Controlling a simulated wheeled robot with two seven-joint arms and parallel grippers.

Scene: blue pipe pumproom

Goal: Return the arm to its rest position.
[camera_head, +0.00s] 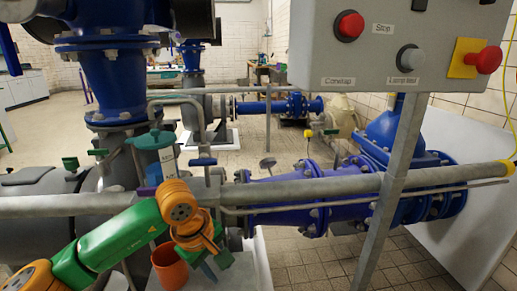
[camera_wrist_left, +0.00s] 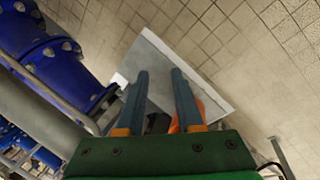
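My left arm (camera_head: 120,240), green with orange joints, comes in from the lower left in the head view. It is bent, and its wrist points down in front of the grey horizontal pipe. My left gripper (camera_head: 214,268) hangs low, to the right of an orange bucket (camera_head: 169,268). In the left wrist view its two blue-grey fingers (camera_wrist_left: 157,72) stand apart with nothing held between them. An orange thing (camera_wrist_left: 203,108) shows partly hidden behind one finger. My right arm and gripper are not in view.
A grey handrail-like pipe (camera_head: 330,188) crosses close to my left wrist. Blue flanged pipes (camera_head: 310,190) lie behind it. A control box (camera_head: 390,60) with red and grey buttons stands at upper right on a metal post (camera_head: 392,190). Tiled floor (camera_head: 310,265) is clear at lower middle.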

